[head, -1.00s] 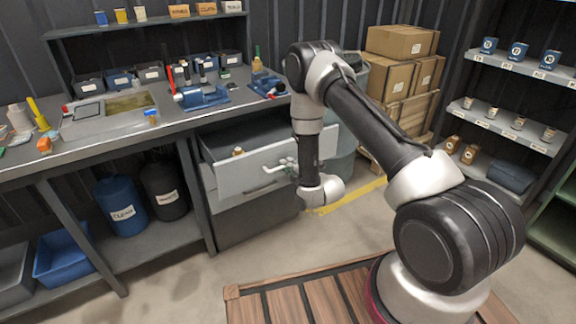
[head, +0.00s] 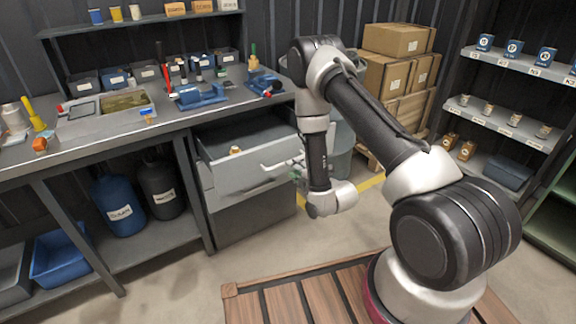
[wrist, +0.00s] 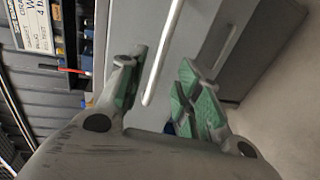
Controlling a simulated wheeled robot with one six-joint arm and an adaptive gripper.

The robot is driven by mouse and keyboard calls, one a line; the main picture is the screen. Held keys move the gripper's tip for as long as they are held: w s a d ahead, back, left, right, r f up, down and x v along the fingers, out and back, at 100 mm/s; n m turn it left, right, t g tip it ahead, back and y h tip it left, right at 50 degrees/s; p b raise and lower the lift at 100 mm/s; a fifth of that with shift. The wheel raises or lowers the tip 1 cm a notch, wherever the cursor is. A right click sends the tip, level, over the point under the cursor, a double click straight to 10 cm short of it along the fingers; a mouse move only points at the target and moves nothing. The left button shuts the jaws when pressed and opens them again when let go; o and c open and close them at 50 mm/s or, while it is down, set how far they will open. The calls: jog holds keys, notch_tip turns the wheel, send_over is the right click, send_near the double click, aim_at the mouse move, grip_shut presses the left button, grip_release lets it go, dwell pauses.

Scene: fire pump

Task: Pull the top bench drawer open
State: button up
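The top bench drawer (head: 232,178) stands pulled out from under the bench's right end in the head view, and its inside shows. A small brass-coloured item (head: 235,150) lies in it. The pale bar handle (head: 282,165) is on the drawer's front, partly hidden by my arm. In the wrist view the handle (wrist: 163,55) runs between the two fingers of my gripper (wrist: 163,92). The fingers, with green pads, are spread apart, with gaps to the bar. In the head view my gripper is by the handle's right end, mostly hidden by my wrist.
A dark lower drawer front (head: 255,215) is below. The workbench (head: 60,150) carries a blue vise (head: 200,97) and bins. Stacked cartons (head: 395,75) and a shelf rack (head: 505,125) stand at the right. Open floor lies before the drawer.

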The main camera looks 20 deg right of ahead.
jog(key=v, duration=0.5)
jog(key=shift+s, duration=0.2)
jog(key=s+d+f+m+g+h, duration=0.3)
jog(key=s+d+f+m+g, duration=0.1)
jog(key=s+f+m+g, duration=0.65)
jog(key=s+d+r+m, duration=0.2)
jog(key=s+r, duration=0.5)
jog(key=r, duration=0.8)
jog(key=s+d+r+m+h, duration=0.1)
jog(key=s+r+m, duration=0.4)
jog(key=r, duration=1.1)
jog(key=s+d+r+m, duration=0.3)
jog(key=s+r, duration=0.5)
jog(key=r, duration=0.7)
jog(key=shift+s+d+r+m+h, duration=0.3)
jog(key=shift+r+m+h, duration=0.1)
jog(key=shift+m, duration=0.15)
